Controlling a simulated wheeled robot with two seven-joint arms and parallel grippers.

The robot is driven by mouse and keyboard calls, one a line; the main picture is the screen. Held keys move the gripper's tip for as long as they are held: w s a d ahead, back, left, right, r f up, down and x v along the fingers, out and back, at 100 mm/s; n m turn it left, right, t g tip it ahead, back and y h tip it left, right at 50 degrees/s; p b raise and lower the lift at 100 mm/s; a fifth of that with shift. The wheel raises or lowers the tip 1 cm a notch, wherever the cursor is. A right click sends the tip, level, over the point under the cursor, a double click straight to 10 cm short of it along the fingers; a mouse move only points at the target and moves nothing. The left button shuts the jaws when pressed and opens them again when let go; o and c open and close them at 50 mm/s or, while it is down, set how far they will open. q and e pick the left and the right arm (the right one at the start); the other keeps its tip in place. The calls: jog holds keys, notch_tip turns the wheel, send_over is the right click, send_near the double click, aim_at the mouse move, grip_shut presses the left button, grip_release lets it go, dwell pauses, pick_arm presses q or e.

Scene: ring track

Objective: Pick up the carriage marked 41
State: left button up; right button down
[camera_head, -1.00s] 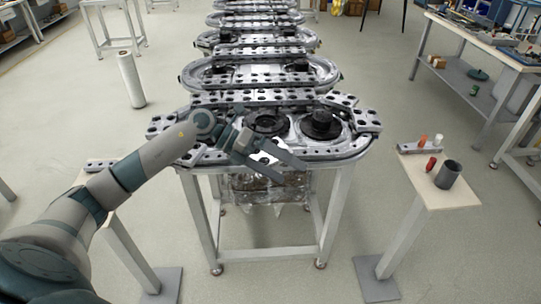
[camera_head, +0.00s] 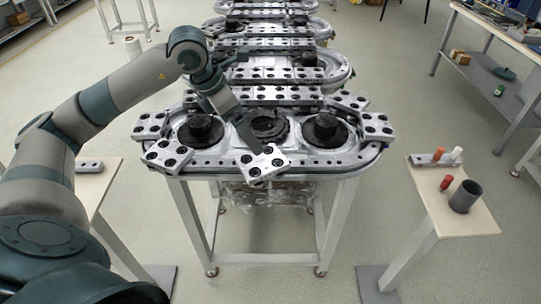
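The ring track (camera_head: 225,167) stands in front of me on a white-legged frame. Several pale carriages with black round holes sit around it, and I cannot read a 41 on any. One carriage (camera_head: 264,163) sits at an angle at the near edge, in the middle. My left gripper (camera_head: 250,135) comes down from the upper left, with a dark finger ending at or just above this carriage. The frames do not show whether it touches or grips it. More carriages show at the left end (camera_head: 167,155) and right end (camera_head: 377,126). My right gripper is not in view.
A small side table (camera_head: 465,215) at the right holds a dark cup (camera_head: 464,197), a red piece (camera_head: 446,183) and a grey bar. Another small table (camera_head: 92,188) stands at the left. More ring tracks continue behind.

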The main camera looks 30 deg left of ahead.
pick_arm(q)
jog(key=p, duration=0.5)
send_over(264, 161)
jog(key=s, duration=0.2)
jog(key=f, duration=0.9)
jog(key=shift+s+a+f, duration=0.1)
jog(key=shift+a+f, duration=0.3)
jog(key=shift+w+f, duration=0.2)
jog(key=shift+f, duration=0.4)
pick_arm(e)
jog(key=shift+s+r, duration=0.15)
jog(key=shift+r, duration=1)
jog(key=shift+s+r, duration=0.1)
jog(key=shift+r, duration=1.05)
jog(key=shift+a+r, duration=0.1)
